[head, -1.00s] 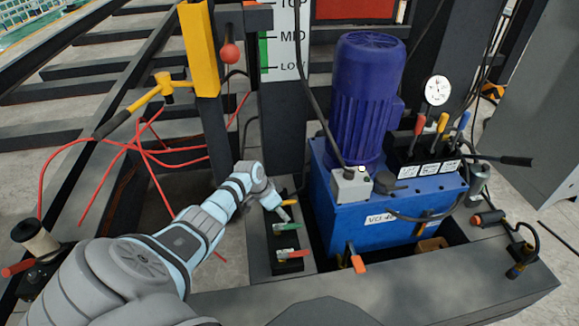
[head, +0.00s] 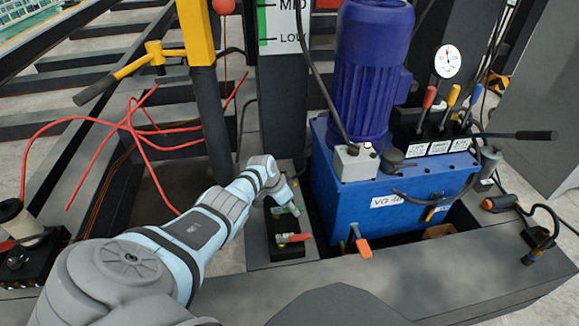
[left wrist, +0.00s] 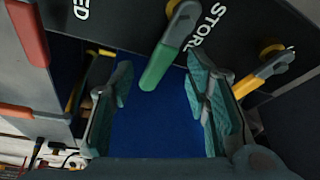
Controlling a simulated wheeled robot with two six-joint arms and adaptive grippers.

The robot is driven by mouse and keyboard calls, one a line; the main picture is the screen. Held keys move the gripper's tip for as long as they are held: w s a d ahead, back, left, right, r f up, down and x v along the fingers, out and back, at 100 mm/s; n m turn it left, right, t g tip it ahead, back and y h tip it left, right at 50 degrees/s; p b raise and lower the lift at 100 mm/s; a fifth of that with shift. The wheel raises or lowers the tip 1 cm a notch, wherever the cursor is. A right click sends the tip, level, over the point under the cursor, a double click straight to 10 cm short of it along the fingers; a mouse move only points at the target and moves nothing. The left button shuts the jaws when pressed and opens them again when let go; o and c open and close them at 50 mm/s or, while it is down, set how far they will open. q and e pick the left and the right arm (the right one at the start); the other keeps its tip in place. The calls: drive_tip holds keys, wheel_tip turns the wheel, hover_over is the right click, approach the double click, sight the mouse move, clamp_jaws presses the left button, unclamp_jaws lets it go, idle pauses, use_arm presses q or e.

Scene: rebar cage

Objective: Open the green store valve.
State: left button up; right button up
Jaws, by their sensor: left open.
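The green store valve handle (left wrist: 168,52) shows in the left wrist view beside the partly visible white STORE lettering on a dark panel. It hangs down and slightly left from its pivot. My left gripper (left wrist: 159,75) is open, with one finger on each side of the handle's free end. I see gaps at both sides and cannot tell the depth. In the head view my left gripper (head: 288,200) comes in over the valve block and covers most of the green handle (head: 286,211). My right gripper is not in view.
A yellow handle (left wrist: 265,72) and a red handle (left wrist: 28,32) flank the green one in the wrist view. The red handle also shows in the head view (head: 293,238). The blue pump unit (head: 350,195) stands close to the right of the valve block.

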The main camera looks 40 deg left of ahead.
use_arm(q)
clamp_jaws()
drive_tip(key=shift+f, duration=0.1)
drive_tip(key=shift+s+d, duration=0.1)
idle(0.4)
